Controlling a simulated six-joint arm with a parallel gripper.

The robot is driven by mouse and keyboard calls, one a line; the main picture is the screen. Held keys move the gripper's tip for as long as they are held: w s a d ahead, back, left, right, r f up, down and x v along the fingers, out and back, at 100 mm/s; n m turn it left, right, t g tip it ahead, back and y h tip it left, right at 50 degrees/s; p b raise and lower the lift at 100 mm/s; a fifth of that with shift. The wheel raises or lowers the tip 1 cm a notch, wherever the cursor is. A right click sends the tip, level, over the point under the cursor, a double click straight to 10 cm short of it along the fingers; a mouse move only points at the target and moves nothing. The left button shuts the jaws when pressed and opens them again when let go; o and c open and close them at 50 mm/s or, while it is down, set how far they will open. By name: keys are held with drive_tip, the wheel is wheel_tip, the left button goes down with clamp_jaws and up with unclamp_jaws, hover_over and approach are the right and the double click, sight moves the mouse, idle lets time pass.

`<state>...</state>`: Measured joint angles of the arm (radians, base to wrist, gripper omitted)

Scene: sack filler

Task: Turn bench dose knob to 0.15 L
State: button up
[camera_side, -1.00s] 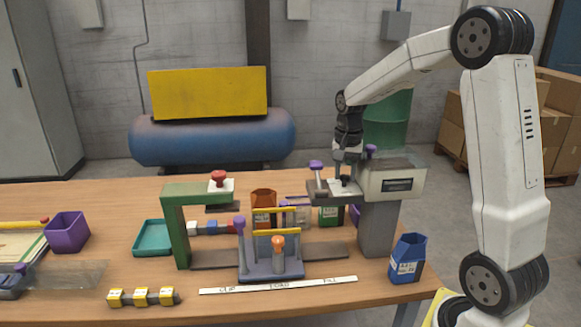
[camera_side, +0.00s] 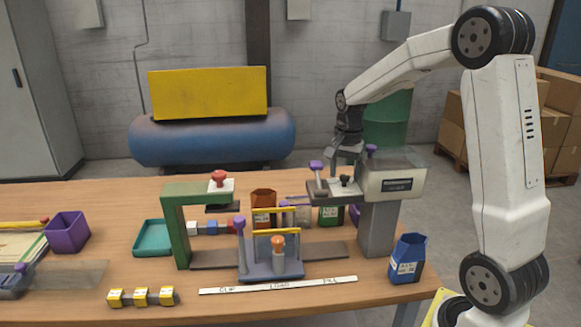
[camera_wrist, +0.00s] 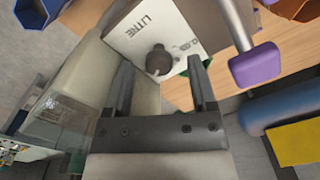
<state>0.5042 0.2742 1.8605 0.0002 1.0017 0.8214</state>
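The dose knob (camera_side: 345,181) is a small dark knob on a white dial plate (camera_side: 337,187) beside the grey machine head (camera_side: 392,181). The wrist view shows the knob (camera_wrist: 158,60) on its plate marked LITRE (camera_wrist: 140,35), with small scale marks that I cannot read surely. Which value the knob points at is too small to tell. My gripper (camera_side: 347,160) is just above the knob and apart from it in the side view. In the wrist view my gripper (camera_wrist: 160,64) is open, its two fingers spread to either side of the knob.
A purple-topped lever (camera_side: 316,167) stands just left of the dial and shows large in the wrist view (camera_wrist: 255,64). The machine head's display (camera_side: 398,185) is to the right. A blue container (camera_side: 408,258), a clamp fixture (camera_side: 270,265) and a green press frame (camera_side: 170,230) stand on the bench.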

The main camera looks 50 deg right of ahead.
drive_tip(key=shift+f+n, duration=0.1)
drive_tip(key=shift+n, duration=0.4)
